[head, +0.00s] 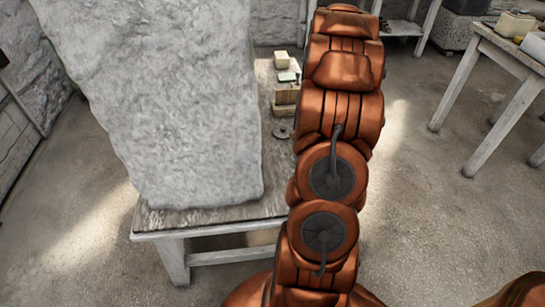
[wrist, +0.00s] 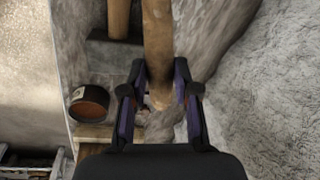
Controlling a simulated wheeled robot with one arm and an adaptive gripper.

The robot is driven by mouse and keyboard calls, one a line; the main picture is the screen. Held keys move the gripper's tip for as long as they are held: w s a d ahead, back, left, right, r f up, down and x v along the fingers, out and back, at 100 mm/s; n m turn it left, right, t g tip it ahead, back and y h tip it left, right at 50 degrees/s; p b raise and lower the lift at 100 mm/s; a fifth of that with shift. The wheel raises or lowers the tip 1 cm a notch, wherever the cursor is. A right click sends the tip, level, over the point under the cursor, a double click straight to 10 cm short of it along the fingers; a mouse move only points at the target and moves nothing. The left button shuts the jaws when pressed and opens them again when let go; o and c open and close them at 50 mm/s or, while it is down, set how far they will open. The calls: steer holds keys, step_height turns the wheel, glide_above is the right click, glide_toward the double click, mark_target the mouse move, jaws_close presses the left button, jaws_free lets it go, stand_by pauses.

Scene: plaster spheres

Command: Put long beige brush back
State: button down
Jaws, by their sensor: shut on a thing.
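My gripper (wrist: 160,78) shows in the wrist view, with its dark, purple-padded fingers on both sides of a long tan rod, which looks like the handle of the long beige brush (wrist: 157,35). It is shut on this rod. The rod runs up out of the top of the picture, and its rounded lower end sits between the fingers. Its far end and any bristles are out of view. In the head view my orange arm hides the gripper and the brush.
A large rough grey stone block (head: 165,95) stands on a worn table (head: 215,214). Small blocks (head: 285,97) lie beside it. Another table (head: 500,55) stands at right. In the wrist view, a second brown upright piece (wrist: 119,18) and a round brown container (wrist: 90,103) are at left.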

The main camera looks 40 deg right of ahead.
glide_toward(271, 164)
steer(key=shift+a+f, duration=0.4)
steer(key=shift+f, duration=0.3)
steer(key=shift+w+f+p, duration=0.1)
steer(key=shift+f+p, duration=0.3)
steer(key=shift+f, duration=1.85)
steer(key=shift+w+a+f, duration=0.1)
steer(key=shift+f, duration=0.05)
steer(key=c, duration=0.9)
jaws_free()
steer(key=shift+o, duration=0.2)
step_height(271, 164, up, 12)
steer(key=s+d, duration=0.1)
steer(key=shift+d, duration=0.35)
